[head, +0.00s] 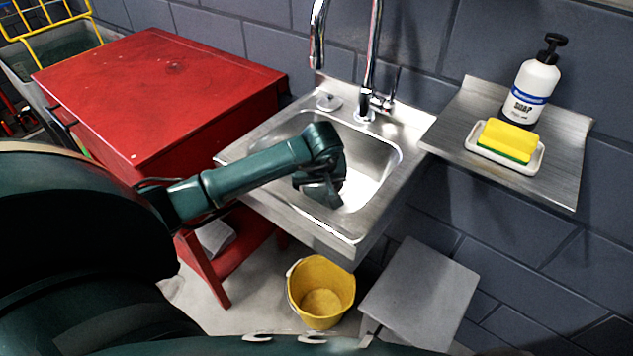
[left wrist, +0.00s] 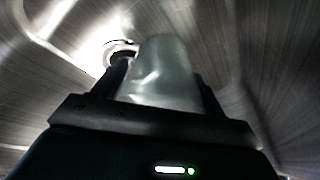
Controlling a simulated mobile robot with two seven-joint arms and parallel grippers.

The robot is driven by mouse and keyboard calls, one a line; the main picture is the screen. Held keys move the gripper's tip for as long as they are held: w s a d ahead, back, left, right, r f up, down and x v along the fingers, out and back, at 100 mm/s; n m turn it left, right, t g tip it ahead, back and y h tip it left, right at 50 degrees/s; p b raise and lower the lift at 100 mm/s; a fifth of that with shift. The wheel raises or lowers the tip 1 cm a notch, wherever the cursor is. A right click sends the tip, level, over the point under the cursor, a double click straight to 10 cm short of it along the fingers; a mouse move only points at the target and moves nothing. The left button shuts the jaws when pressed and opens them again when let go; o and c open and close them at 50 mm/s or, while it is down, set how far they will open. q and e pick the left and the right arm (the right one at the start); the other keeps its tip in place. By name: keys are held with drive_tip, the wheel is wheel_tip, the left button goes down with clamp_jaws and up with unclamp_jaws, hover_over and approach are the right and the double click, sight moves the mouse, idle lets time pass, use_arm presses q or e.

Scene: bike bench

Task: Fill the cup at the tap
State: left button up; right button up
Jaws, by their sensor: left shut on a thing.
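The metal tap (head: 371,60) rises at the back of the steel sink (head: 385,145), its curved spout ending above the basin. No stream shows below the spout. My left gripper (head: 325,192) is low over the basin, in front of the tap. In the left wrist view my left gripper (left wrist: 160,85) is shut on a pale, translucent cup (left wrist: 162,70), with dark fingers on both sides of it. The basin and its round drain (left wrist: 120,48) lie behind the cup. In the head view the cup is hidden by my gripper. Its contents cannot be seen. My right gripper is not in view.
A red cabinet (head: 165,85) stands left of the sink. A steel shelf (head: 560,170) at right holds a soap bottle (head: 530,90) and a yellow-green sponge (head: 508,138) on a white dish (head: 478,151). A yellow bucket (head: 321,300) and a grey stool (head: 420,290) stand below.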

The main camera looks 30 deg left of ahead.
use_arm(q)
drive_tip(key=shift+f, duration=0.2)
drive_tip(key=o, duration=1)
drive_tip(key=shift+r, duration=0.1)
